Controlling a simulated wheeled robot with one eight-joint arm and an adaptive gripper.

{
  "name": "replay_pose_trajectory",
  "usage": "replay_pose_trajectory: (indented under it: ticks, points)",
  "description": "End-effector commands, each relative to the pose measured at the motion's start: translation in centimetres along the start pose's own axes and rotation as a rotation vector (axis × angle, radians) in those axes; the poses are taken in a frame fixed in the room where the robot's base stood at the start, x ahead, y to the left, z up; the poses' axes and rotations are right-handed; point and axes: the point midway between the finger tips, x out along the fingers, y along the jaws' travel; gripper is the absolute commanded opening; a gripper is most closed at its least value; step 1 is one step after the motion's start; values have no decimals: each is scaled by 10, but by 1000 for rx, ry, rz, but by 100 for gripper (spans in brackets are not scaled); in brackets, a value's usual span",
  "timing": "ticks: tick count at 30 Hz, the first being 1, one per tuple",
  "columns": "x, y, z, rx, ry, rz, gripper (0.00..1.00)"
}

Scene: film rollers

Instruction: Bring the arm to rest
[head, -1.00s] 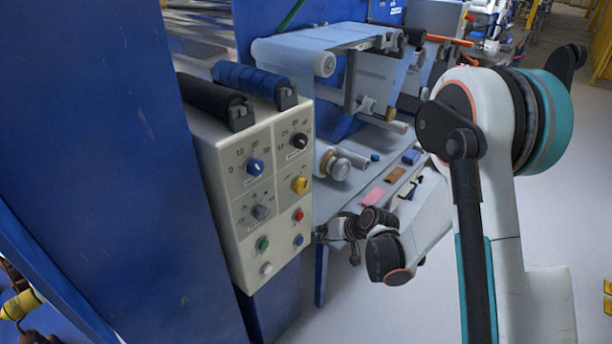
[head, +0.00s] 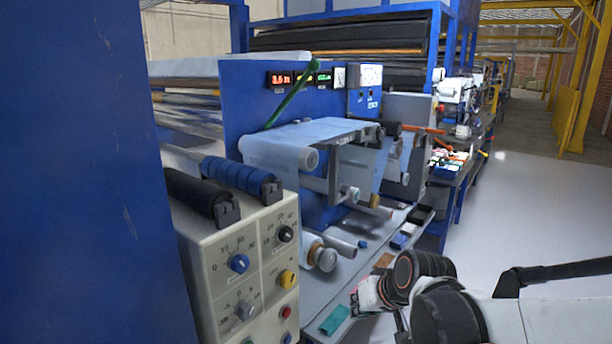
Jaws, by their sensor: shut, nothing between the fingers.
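My arm comes in from the right edge of the head view, with a dark link and pale, black-ringed joints (head: 408,276) at the bottom right. My gripper (head: 402,324) shows only in a small dark part at the bottom edge, below the wrist joints, and the frame cuts most of it off. It is shut and holds nothing. The arm is in front of the roller machine's shelf (head: 316,288) and hides part of it. I cannot tell how far the gripper is from the shelf.
A teal item (head: 335,319) lies on the shelf. Clear floor (head: 530,200) stretches to the right.

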Motion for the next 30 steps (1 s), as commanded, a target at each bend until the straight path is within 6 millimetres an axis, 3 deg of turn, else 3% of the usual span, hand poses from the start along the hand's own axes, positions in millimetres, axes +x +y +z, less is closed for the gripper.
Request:
replay_pose_trajectory:
  ticks: [6, 15, 24, 30]
  points:
    - [-59, 11, 25, 0, 4, 72, 0]
    - [-124, 28, 72, -2, 10, 172, 0]
    - [-160, 42, 114, -4, 17, 246, 0]
    - [-165, 45, 122, -5, 18, 261, 0]
